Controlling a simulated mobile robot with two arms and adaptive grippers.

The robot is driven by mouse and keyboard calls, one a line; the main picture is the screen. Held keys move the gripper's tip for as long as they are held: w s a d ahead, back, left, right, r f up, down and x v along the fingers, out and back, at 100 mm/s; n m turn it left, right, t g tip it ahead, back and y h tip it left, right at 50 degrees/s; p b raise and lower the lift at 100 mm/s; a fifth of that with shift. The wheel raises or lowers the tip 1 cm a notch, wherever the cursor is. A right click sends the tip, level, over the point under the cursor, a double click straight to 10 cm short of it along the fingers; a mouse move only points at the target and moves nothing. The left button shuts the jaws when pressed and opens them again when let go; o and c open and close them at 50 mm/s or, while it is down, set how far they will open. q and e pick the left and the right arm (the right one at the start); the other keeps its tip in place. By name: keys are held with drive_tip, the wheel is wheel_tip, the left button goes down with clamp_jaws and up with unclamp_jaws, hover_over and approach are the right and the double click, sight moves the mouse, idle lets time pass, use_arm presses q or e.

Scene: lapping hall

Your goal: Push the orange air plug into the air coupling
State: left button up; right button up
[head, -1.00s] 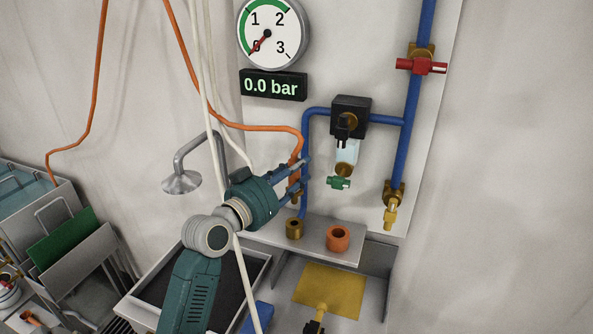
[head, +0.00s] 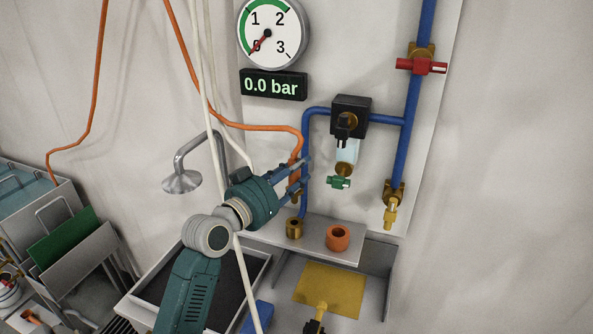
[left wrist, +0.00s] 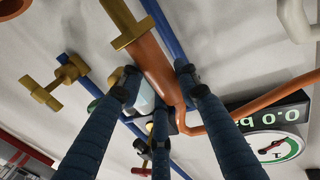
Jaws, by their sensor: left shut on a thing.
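My left gripper (head: 301,176) is shut on the orange air plug (head: 294,187), which hangs roughly upright with the orange hose leaving its top. In the left wrist view, the fingers (left wrist: 157,80) lie on both sides of the plug (left wrist: 152,62), and a brass collar (left wrist: 131,36) and brass end show beyond them. A brass, round, hollow fitting (head: 294,230), apparently the air coupling, stands on the grey shelf below the plug. A clear gap separates them. An orange ring-shaped socket (head: 338,238) sits to its right. My right gripper is not in view.
Blue pipes (head: 400,158) with a black regulator (head: 351,109), a red valve (head: 421,66) and a brass valve (head: 391,208) run close to the gripper's right. The gauge display (head: 273,85) reads 0.0 bar. A pale hanging cord (head: 240,262) passes by my left arm.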

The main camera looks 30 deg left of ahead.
sight(296, 203)
use_arm(q)
drive_tip(key=shift+f, duration=0.1)
idle(0.3)
drive_tip(key=shift+f+b, duration=0.25)
drive_tip(key=shift+b, duration=0.05)
drive_tip(key=shift+f, duration=0.1)
drive_tip(key=shift+f+b, duration=1.6)
drive_tip(key=shift+f, duration=0.4)
drive_tip(key=shift+f+b, duration=2)
drive_tip(key=shift+f, duration=0.6)
drive_tip(key=o, duration=1.3)
drive_tip(key=shift+s, duration=0.15)
